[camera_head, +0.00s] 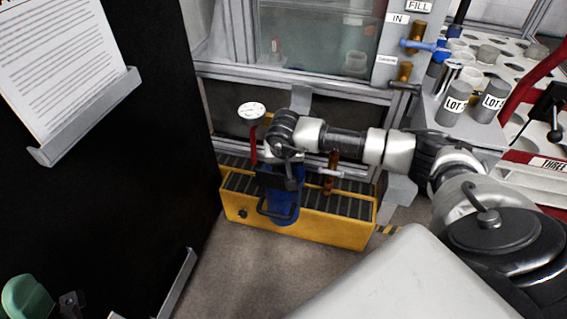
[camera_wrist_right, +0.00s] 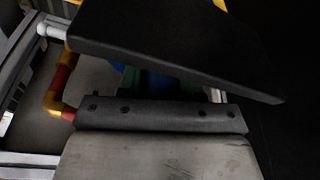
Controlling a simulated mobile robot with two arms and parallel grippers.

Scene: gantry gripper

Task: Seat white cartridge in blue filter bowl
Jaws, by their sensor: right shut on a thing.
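The blue filter bowl (camera_head: 287,213) stands upright at the yellow base in the middle of the head view, with a black loop across its front. My right gripper (camera_head: 284,182) is at the top of the bowl and covers much of its upper part. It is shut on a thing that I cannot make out. A patch of blue (camera_wrist_right: 133,80) shows between dark parts in the right wrist view. I cannot pick out the white cartridge for certain in either view. My left gripper is not clearly seen.
The yellow base (camera_head: 330,228) has a dark slatted top. A round gauge (camera_head: 251,113) on a red pipe stands just left of my right wrist. A black panel (camera_head: 110,170) fills the left. Grey canisters (camera_head: 455,103) stand on the right bench. Open floor lies in front.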

